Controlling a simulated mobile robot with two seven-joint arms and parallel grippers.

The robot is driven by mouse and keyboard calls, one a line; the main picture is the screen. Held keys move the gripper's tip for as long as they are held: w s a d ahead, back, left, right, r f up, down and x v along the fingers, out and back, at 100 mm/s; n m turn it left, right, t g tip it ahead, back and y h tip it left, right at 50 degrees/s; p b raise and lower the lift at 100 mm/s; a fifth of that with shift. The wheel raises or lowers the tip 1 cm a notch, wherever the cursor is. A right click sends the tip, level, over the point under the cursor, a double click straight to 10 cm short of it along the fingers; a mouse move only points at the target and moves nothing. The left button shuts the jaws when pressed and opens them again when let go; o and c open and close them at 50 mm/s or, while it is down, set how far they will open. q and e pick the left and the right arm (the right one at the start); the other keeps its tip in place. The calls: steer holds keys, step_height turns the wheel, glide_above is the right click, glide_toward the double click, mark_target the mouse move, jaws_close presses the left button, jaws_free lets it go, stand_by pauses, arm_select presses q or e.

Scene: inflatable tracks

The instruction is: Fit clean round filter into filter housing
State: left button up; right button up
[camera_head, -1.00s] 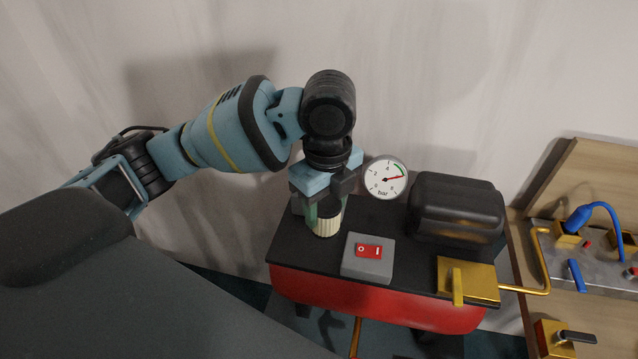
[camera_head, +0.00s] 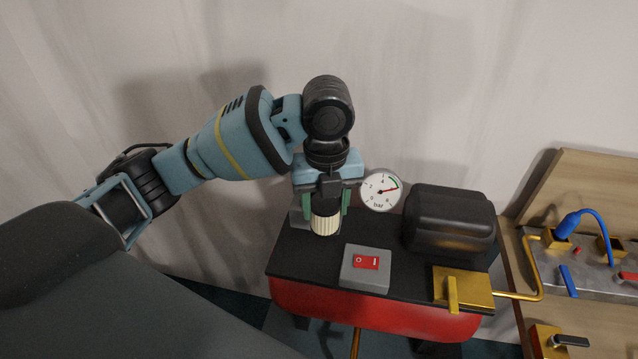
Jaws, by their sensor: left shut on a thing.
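My left gripper (camera_head: 326,208) points down over the left part of the compressor's black top. Its green-tipped fingers are shut on a cream, ribbed round filter (camera_head: 325,224), one finger at each side. The filter is upright and its lower end is at or just above the black top; I cannot tell if it touches. A grey part (camera_head: 297,217) shows just left of and behind the filter, and it may belong to the filter housing. The gripper hides most of that area, so I cannot tell whether the filter sits in the housing. My right gripper is not in view.
The red-bodied compressor (camera_head: 375,311) carries a grey box with a red switch (camera_head: 366,262), a pressure gauge (camera_head: 381,190), a black motor cover (camera_head: 449,220) and a brass valve block (camera_head: 463,285). A wooden bench with a blue hose (camera_head: 603,220) stands at right.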

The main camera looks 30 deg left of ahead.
arm_select(q)
steer(key=w+a+f+b, duration=0.1)
steer(key=w+a, duration=0.5)
steer(key=w, duration=0.4)
steer(key=shift+w+a, duration=0.3)
steer(key=shift+w+f, duration=0.1)
steer(key=shift+w+a+f, duration=0.15)
steer(key=shift+f, duration=0.75)
steer(key=shift+w+a+f, duration=0.1)
steer(key=shift+f, duration=0.8)
steer(key=shift+f, duration=0.2)
steer(key=o, duration=1)
steer(key=shift+r, duration=0.15)
step_height(320, 180, up, 12)
steer(key=shift+r, duration=0.1)
